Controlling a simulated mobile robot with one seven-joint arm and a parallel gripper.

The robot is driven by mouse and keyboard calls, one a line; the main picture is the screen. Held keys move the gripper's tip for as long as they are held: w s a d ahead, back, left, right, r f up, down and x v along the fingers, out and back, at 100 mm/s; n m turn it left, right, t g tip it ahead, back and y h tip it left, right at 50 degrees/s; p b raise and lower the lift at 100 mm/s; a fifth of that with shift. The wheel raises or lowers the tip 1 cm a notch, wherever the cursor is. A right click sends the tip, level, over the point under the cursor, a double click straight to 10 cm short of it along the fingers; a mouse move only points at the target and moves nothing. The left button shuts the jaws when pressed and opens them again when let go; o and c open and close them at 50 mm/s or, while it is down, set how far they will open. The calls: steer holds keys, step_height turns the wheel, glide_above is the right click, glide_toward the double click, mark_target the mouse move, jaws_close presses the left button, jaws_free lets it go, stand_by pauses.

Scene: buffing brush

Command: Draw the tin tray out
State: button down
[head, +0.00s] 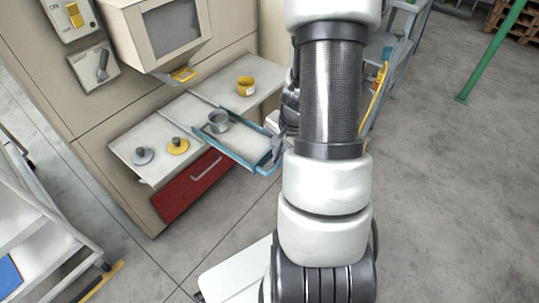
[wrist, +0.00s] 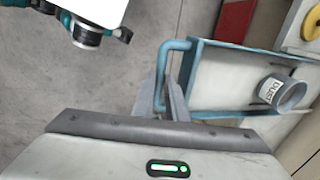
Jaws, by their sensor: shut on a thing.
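The tin tray (head: 246,147) is a shallow tray with a blue rim, sticking out past the front of the white counter in the head view. It also shows in the wrist view (wrist: 225,78), with a blue bar handle (wrist: 174,46) on its left end. A grey tin (head: 218,122) stands in the tray toward its far end; the wrist view shows the tin (wrist: 285,92) with a "DUST" label. My gripper (wrist: 167,97) is shut on the tray's handle. In the head view my arm partly hides the gripper and the tray's near end.
A red drawer (head: 190,186) is below. Floor in front is open.

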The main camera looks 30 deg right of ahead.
steer(key=shift+s+d, duration=0.2)
steer(key=shift+s, duration=0.35)
steer(key=c, duration=1.8)
jaws_free()
steer(key=shift+o, duration=0.2)
steer(key=s+r+p, duration=0.1)
steer(key=r+p, duration=0.1)
steer(key=r, duration=0.6)
steer(key=s+d+r+p, duration=0.1)
steer(key=s+r+p, duration=0.1)
steer(key=r, duration=0.7)
steer(key=shift+p, duration=0.8)
